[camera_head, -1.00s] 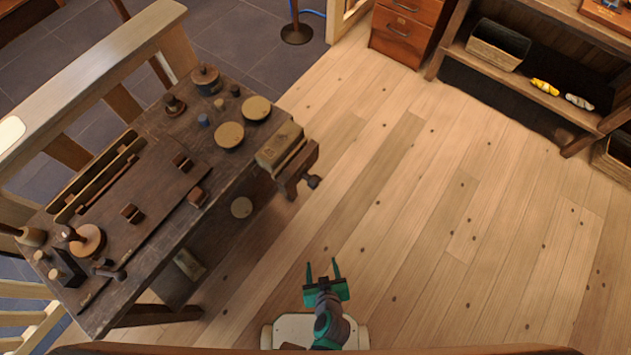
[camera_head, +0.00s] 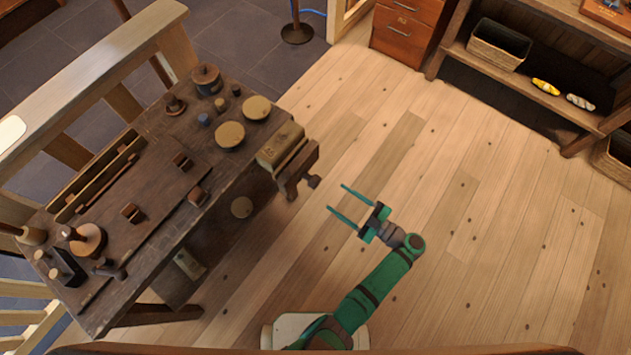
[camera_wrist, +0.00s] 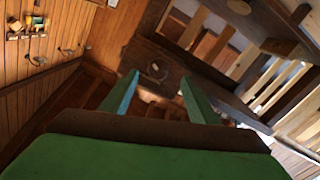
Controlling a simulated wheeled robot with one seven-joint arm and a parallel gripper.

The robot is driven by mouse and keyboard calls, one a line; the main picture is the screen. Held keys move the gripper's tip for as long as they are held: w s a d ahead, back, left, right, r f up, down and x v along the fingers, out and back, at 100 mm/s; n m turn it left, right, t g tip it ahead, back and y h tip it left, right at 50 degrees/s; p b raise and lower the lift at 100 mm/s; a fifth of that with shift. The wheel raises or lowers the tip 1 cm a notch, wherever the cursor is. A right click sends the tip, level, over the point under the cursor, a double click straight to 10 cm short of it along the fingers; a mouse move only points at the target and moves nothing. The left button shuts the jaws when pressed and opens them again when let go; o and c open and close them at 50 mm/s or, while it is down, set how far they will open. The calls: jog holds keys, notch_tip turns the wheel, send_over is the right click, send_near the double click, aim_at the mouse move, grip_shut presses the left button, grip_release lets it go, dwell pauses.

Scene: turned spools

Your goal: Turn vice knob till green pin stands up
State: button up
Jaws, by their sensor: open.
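The wooden vice (camera_head: 298,168) is fixed to the right end of the workbench. Its small dark knob (camera_head: 314,181) sticks out from the outer jaw towards the right. My gripper (camera_head: 336,197) is open and empty, its two green fingers pointing left at the knob with a gap between. In the wrist view, a dark brown wooden face with a small round part, probably the vice knob (camera_wrist: 155,70), shows between the tips of my gripper (camera_wrist: 158,76). I cannot make out a green pin in either view.
The dark workbench (camera_head: 150,235) carries several spools, round discs, small blocks and a long tray. A pale wooden railing (camera_head: 90,80) runs behind it. Drawers (camera_head: 405,25) and a shelf with a basket (camera_head: 499,45) stand at the back right. The plank floor right of the bench is clear.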

aim_at(319, 184)
jog(key=x, duration=1)
jog(key=shift+w+a+r, duration=0.2)
jog(key=shift+r, duration=0.05)
jog(key=c, duration=1)
